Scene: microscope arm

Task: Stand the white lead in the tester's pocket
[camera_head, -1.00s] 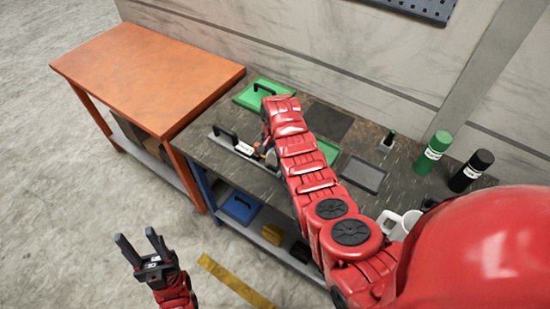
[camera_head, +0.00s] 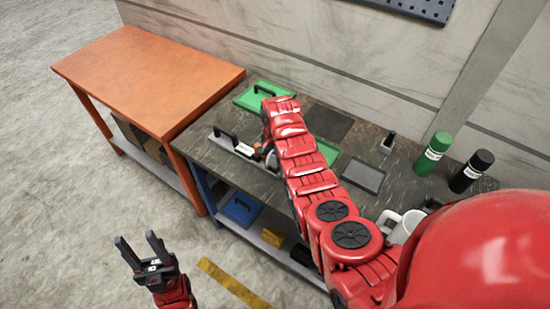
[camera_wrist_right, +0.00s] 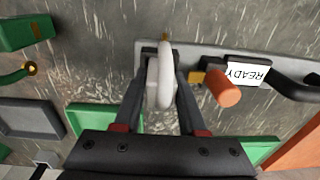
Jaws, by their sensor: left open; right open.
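In the right wrist view a white, rounded, elongated piece (camera_wrist_right: 165,75), which looks like the white lead, sits between the fingers of my right gripper (camera_wrist_right: 166,70). The jaws are open around it; contact with a finger is unclear. Behind it lies a grey plate (camera_wrist_right: 205,54), apparently the tester, with a READY label (camera_wrist_right: 247,73) and an orange-tipped peg (camera_wrist_right: 226,92). I cannot make out the pocket. In the head view the plate (camera_head: 236,147) is partly hidden by my right arm, which covers the right gripper. My left gripper (camera_head: 138,246) is open and empty over the floor.
A black handle (camera_wrist_right: 296,88) stands on the plate. A green tray (camera_head: 262,96) lies behind it, and a grey tray (camera_head: 362,174) lies right of my arm. Green (camera_head: 433,153) and black (camera_head: 471,171) bottles stand at the right. An orange table (camera_head: 145,78) adjoins the bench.

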